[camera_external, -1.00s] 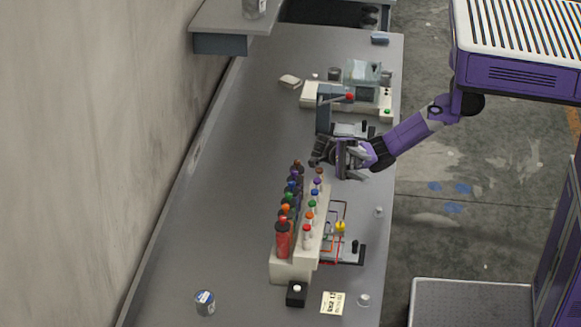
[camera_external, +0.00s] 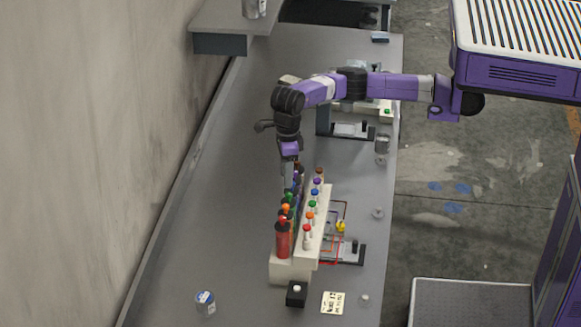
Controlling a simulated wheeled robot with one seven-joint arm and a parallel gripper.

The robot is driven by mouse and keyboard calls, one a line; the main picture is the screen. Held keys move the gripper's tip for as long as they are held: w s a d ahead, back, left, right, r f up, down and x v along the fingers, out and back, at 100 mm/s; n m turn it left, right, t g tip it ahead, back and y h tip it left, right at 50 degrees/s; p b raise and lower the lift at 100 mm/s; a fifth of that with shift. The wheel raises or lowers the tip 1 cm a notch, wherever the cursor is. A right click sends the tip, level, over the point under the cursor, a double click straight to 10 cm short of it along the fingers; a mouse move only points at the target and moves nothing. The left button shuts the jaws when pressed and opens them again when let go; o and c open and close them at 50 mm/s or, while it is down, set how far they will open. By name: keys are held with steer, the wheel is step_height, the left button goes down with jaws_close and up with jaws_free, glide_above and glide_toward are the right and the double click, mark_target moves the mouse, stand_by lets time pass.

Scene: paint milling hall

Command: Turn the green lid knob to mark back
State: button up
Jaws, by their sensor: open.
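A pale stepped rack (camera_external: 290,270) on the bench holds two rows of bottles with coloured tops. A green top (camera_external: 289,197) shows in the left, taller row, and another green top (camera_external: 312,204) shows in the right row. I cannot tell which is the lid knob, and no marks around either are readable at this size. My gripper (camera_external: 288,180) points down over the far end of the left row, just beyond the green top there. It is open. The gripper and arm hide some of the far bottles; whether the fingers touch one is unclear.
A red bottle (camera_external: 283,240) stands at the rack's near end. Right of the rack is a small wire-framed stand (camera_external: 348,250). A metal cup (camera_external: 382,144) stands near the bench's right edge.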

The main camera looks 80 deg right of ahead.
mark_target(288, 194)
steer(key=shift+s+d+m+h, duration=0.1)
steer(key=shift+d+m+h, duration=0.3)
steer(key=shift+d, duration=0.5)
steer(key=shift+f+p, duration=0.7)
steer(key=shift+f, duration=3.2)
jaws_close()
